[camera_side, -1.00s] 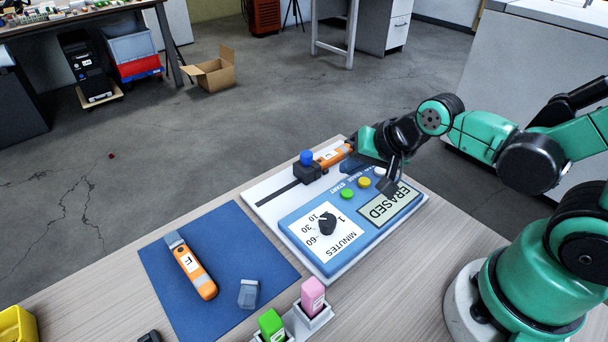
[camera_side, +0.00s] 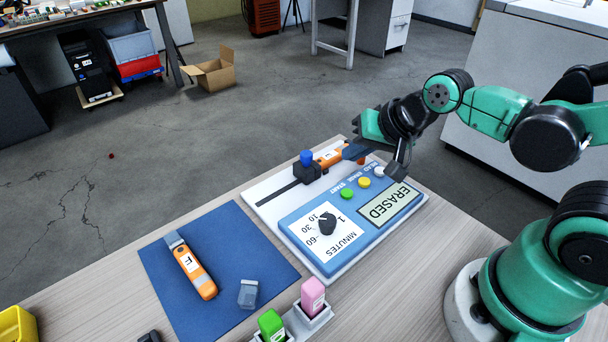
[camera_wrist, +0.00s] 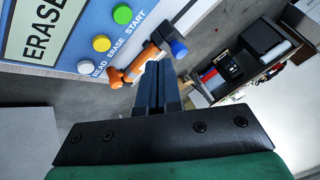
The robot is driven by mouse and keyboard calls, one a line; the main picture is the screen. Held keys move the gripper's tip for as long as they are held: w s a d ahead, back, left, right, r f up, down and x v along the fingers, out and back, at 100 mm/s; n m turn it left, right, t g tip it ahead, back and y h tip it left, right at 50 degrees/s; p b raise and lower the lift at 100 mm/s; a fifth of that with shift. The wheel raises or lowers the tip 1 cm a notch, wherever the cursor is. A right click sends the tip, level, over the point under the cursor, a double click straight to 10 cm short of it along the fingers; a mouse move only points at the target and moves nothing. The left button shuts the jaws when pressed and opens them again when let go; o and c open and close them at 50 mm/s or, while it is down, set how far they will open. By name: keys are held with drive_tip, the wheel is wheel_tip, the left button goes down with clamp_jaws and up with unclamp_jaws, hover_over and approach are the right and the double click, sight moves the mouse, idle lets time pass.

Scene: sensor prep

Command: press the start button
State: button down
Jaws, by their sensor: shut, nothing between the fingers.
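The green start button (camera_side: 347,193) is on the blue control panel (camera_side: 292,217), beside the label START. It also shows at the top of the wrist view (camera_wrist: 122,14). Beside it are a yellow erase button (camera_side: 364,182) and a white read button (camera_side: 379,171). The display (camera_side: 390,206) reads ERASED. My gripper (camera_side: 352,151) is shut and empty, over the far edge of the panel near an orange sensor (camera_side: 329,158). In the wrist view its fingers (camera_wrist: 155,70) cover part of that sensor. The gripper is apart from the start button.
A blue-topped clamp (camera_side: 307,166) stands at the sensor's end. A dial (camera_side: 327,224) is on the panel. A second orange sensor (camera_side: 192,267) and a grey cap (camera_side: 248,294) lie on the blue mat (camera_side: 222,237). Pink (camera_side: 313,296) and green (camera_side: 271,325) blocks stand in front.

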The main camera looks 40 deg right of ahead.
sight(349, 195)
drive_tip(key=r+n, duration=0.1)
drive_tip(key=n, duration=0.1)
drive_tip(key=s+r+n, duration=0.1)
drive_tip(key=n, duration=0.1)
drive_tip(key=d+r+n, duration=0.1)
drive_tip(key=n, duration=0.1)
drive_tip(key=shift+s+r+n+h, duration=0.15)
drive_tip(key=shift+s+n+h, duration=0.2)
drive_tip(key=shift+n+h, duration=0.05)
drive_tip(key=r+n+g, duration=0.1)
drive_tip(key=n+g, duration=0.1)
drive_tip(key=n, duration=0.4)
drive_tip(key=w+r+n+g, duration=0.1)
drive_tip(key=n+g, duration=0.1)
drive_tip(key=n, duration=0.4)
drive_tip(key=a+r+n+g, duration=0.1)
drive_tip(key=r+n+g, duration=0.1)
drive_tip(key=n, duration=0.4)
drive_tip(key=shift+w+a+g, duration=0.1)
drive_tip(key=shift+w+g, duration=0.05)
drive_tip(key=shift+g, duration=0.45)
drive_tip(key=shift+f, duration=0.15)
wheel_tip(349, 195, down, 14)
drive_tip(key=shift+w+r, duration=0.1)
drive_tip(key=shift+w, duration=0.05)
